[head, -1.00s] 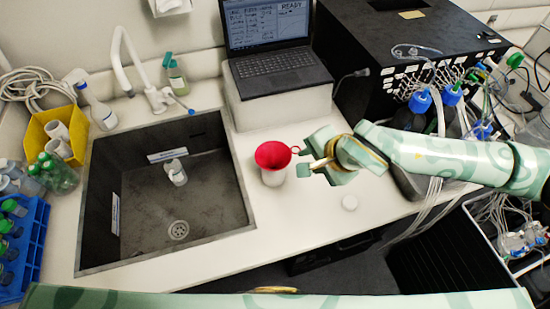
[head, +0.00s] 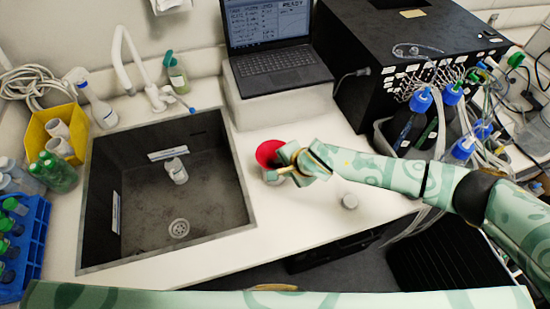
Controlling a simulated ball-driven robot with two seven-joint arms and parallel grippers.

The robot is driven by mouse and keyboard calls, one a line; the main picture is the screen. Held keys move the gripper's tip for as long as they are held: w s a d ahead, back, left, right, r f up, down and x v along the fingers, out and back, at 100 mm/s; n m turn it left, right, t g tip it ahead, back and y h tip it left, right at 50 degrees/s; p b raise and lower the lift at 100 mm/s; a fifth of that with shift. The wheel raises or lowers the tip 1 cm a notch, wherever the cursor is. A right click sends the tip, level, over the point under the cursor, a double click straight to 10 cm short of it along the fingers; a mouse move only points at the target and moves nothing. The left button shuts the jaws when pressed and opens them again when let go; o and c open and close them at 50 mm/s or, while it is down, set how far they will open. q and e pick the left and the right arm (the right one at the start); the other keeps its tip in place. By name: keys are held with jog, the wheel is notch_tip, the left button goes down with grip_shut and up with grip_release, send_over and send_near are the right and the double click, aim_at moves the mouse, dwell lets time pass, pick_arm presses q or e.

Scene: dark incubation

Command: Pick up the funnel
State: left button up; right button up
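The red funnel (head: 268,152) sits upright in a white container on the white counter, just right of the sink. My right gripper (head: 279,164) comes in from the right and is at the funnel's right side. Its fingers look apart, one near the red rim and one lower, in front of the white container. The gripper hides the funnel's handle and much of the container, so I cannot tell whether it touches them. My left gripper is not in view.
The dark sink (head: 170,220) lies to the left. A laptop (head: 275,65) stands on a white block behind. Bottles with blue caps (head: 410,122) stand at the right.

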jog(key=shift+c, duration=0.3)
jog(key=shift+d, duration=0.1)
grip_shut()
jog(key=shift+s+r, duration=0.1)
